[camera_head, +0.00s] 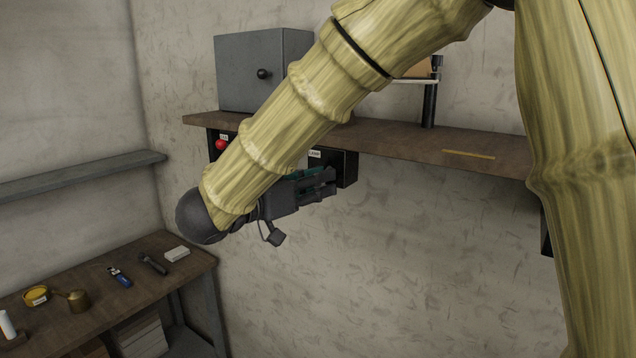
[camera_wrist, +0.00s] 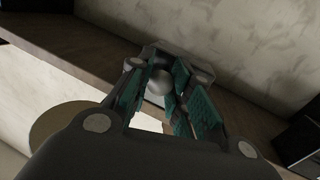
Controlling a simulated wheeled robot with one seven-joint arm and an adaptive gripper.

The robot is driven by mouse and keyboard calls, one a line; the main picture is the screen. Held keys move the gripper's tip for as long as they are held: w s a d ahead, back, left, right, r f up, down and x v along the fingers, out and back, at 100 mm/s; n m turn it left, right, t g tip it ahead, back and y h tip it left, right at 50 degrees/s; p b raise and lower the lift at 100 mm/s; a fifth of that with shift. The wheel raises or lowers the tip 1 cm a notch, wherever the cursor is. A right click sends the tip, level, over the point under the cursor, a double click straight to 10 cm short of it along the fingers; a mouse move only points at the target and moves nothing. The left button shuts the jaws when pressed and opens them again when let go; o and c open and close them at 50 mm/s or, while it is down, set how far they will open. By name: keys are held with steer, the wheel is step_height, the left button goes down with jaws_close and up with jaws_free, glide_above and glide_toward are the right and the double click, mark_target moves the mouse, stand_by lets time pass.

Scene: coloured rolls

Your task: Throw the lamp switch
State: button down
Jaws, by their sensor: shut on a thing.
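The lamp switch is a dark box (camera_head: 348,166) with a small white label, fixed under the wall shelf in the head view. My gripper (camera_head: 328,180) is at the front of this box, and my arm and gripper hide part of it. In the wrist view, my gripper (camera_wrist: 165,78) has its teal-padded fingers closed around a rounded grey knob (camera_wrist: 159,84), which appears to be the switch's handle. The lever's exact position is hard to tell in the head view.
A wooden shelf (camera_head: 470,152) runs above the switch, with a grey cabinet (camera_head: 245,70) on it. A red button (camera_head: 221,145) on another dark box is to the left. A workbench (camera_head: 110,305) with small items stands at lower left. The wall below the shelf is clear.

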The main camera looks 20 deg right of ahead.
steer(key=shift+r, duration=0.2)
steer(key=r+y+p, duration=0.1)
steer(key=p, duration=0.1)
steer(key=shift+a+g+p, duration=0.1)
steer(key=shift+g+p, duration=0.2)
steer(key=shift+p, duration=0.1)
steer(key=y+p, duration=0.1)
steer(key=r+g+y+p, duration=0.1)
steer(key=shift+s+n+y+p, duration=0.1)
steer(key=shift+n+y+p, duration=0.2)
steer(key=shift+n+p, duration=0.1)
steer(key=shift+r+g+y, duration=0.3)
steer(key=shift+g+y, duration=0.5)
steer(key=shift+y, duration=0.2)
steer(key=shift+r+n+g+y, duration=0.25)
steer(key=shift+g+y, duration=0.1)
steer(key=shift+y, duration=0.35)
steer(key=shift+r+n+g+y, duration=0.25)
steer(key=shift+g+y, duration=0.1)
steer(key=shift+y, duration=0.35)
steer(key=shift+r, duration=0.1)
steer(key=c, duration=1.3)
jaws_free()
steer(key=shift+w+d, duration=0.2)
steer(key=shift+o, duration=0.2)
